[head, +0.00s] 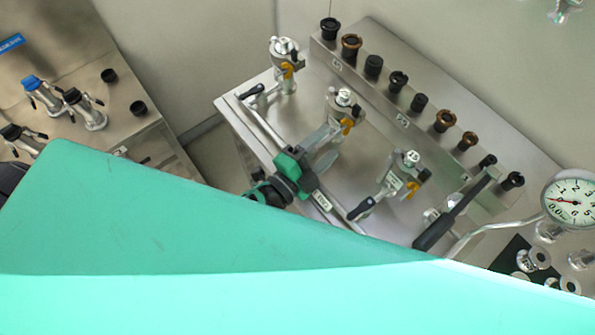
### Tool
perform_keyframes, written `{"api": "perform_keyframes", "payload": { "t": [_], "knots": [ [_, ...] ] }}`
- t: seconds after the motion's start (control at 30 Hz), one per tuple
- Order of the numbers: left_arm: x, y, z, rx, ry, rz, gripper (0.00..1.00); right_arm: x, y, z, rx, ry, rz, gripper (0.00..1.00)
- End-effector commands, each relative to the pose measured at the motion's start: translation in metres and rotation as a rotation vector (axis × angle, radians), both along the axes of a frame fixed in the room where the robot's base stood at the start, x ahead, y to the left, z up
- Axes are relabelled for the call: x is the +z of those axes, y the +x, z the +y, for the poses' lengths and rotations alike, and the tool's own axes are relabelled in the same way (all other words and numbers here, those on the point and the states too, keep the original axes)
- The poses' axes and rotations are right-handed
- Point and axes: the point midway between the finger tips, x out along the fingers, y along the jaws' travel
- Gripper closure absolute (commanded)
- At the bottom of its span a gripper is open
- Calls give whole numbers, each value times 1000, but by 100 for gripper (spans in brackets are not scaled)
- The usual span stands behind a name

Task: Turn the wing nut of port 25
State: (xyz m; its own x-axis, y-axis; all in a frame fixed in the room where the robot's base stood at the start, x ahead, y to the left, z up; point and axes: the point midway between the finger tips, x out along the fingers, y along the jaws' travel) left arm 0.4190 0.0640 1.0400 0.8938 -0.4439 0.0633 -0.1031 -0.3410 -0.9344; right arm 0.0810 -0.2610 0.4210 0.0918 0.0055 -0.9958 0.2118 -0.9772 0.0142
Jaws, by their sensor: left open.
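Three metal ports with clamps stand in a row on a steel bench (378,115): a far one (284,47), a middle one (344,98) and a near one (411,158). Each has an orange wing nut at its side: far (287,70), middle (348,126), near (411,190). I cannot read which is port 25. My left gripper (327,138), with a green and black body and grey fingers, is open beside the middle port, close to its wing nut; I cannot tell whether it touches. My right gripper is not in view.
A raised ledge (425,125) behind the ports carries several black and brown caps. A black-handled tool (450,215) and a pressure gauge (570,201) are at right. Another steel bench (75,55) with blue and black fittings is at left. My green arm covers the lower view.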

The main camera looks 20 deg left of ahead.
Motion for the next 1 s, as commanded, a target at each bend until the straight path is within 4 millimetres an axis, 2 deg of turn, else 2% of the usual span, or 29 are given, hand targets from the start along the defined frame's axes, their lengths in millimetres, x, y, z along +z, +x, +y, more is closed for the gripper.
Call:
{"api": "perform_keyframes", "payload": {
  "t": [0.03,0.2,0.5,0.7,1.0],
  "knots": [
    [-6,-9,4,-1,0,2,39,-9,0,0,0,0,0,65],
    [-7,-34,16,-1,0,2,39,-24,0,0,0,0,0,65],
    [-8,-66,33,0,0,1,39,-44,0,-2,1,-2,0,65],
    [-7,-75,37,0,0,1,39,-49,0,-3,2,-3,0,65],
    [-5,-77,38,0,1,0,39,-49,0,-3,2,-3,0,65]
  ]
}}
